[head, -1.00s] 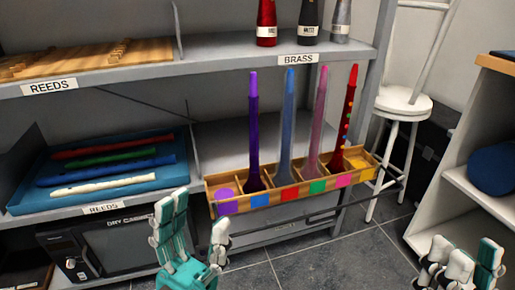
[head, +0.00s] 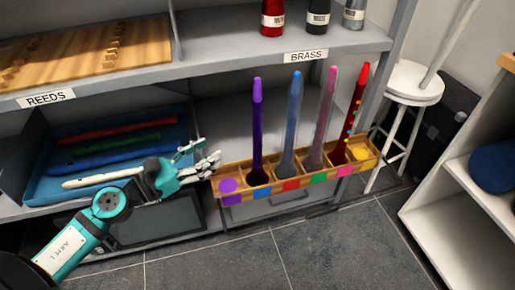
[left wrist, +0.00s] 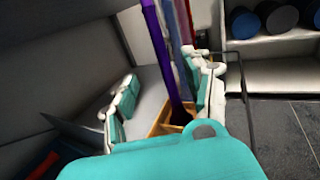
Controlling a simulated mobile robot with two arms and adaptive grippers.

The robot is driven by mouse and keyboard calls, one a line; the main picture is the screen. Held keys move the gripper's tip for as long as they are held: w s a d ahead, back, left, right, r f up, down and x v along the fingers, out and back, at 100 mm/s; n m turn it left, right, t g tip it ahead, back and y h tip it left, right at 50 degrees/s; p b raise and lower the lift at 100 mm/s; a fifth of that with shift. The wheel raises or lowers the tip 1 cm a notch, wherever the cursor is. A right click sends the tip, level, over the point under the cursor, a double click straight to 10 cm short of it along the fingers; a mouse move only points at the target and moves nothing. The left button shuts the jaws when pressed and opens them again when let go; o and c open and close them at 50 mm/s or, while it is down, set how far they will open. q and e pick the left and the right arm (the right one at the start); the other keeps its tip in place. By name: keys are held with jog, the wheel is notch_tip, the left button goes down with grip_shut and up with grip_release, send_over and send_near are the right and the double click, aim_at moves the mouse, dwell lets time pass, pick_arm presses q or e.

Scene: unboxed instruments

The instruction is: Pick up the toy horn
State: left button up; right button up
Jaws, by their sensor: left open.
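I cannot tell which one is meant by the toy horn. My left gripper (head: 207,160) is open and empty, just left of the box and apart from the purple horn. In the left wrist view the purple horn (left wrist: 163,50) stands beyond and between the open fingers (left wrist: 165,92). My right gripper is out of view.
A blue tray (head: 40,180) with several recorders lies left, partly behind my left arm. The upper shelf edge, labelled BRASS (head: 306,56), runs above the horns. A white stool (head: 413,85) stands right of the shelf. The floor in front is clear.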

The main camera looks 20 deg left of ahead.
aim_at(254, 125)
pick_arm(q)
jog(key=p+x, duration=0.4)
jog(key=x, duration=0.8)
jog(key=p+x, duration=0.1)
jog(key=x, duration=0.4)
jog(key=shift+w, duration=0.1)
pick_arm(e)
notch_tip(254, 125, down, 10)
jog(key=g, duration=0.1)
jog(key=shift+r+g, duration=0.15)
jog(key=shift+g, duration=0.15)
pick_arm(q)
jog(key=shift+a, duration=0.1)
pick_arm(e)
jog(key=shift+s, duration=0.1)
pick_arm(q)
grip_shut()
